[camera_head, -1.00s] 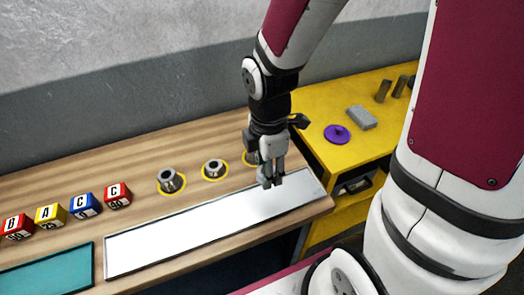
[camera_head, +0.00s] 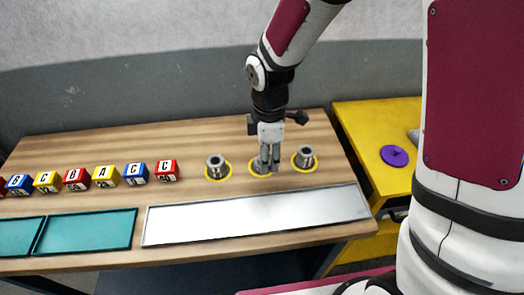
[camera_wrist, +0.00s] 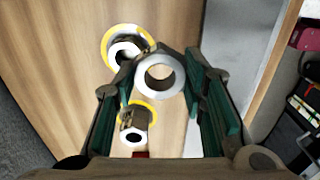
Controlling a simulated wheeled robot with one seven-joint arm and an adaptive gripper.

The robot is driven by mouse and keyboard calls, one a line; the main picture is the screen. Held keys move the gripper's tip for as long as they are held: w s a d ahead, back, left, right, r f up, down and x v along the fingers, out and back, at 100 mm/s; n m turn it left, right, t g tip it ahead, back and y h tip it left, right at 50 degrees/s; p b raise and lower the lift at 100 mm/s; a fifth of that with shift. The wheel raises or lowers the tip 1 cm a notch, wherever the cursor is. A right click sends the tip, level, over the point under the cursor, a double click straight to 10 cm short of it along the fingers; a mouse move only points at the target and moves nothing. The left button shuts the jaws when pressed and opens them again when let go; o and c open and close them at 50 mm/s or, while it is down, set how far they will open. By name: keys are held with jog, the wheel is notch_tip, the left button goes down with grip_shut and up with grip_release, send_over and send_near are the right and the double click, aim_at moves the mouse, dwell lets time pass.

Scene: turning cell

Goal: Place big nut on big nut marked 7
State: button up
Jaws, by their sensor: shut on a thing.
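My gripper (camera_head: 268,163) points down over the bench and is shut on a grey metal big nut (camera_wrist: 160,76), a ring with a hole, seen between the fingertips in the wrist view. The left nut (camera_head: 216,165) and right nut (camera_head: 305,157) also stand in yellow rings. The left one shows in the wrist view (camera_wrist: 134,134). No 7 is readable.
A white panel (camera_head: 250,218) lies along the bench front, with teal panels (camera_head: 90,230) to its left. Several lettered blocks (camera_head: 106,175) stand in a row at left. A yellow table (camera_head: 380,118) with a purple disc (camera_head: 394,156) is at right.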

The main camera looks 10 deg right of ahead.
jog(key=w, duration=0.4)
jog(key=shift+w+a+f, duration=0.25)
jog(key=shift+a, duration=0.15)
jog(key=shift+f+p, duration=0.35)
jog(key=shift+f, duration=1.35)
jog(key=shift+f, duration=0.1)
jog(key=o, duration=1.3)
notch_tip(320, 180, up, 12)
jog(key=shift+r+b, duration=0.2)
jog(key=shift+b, duration=0.35)
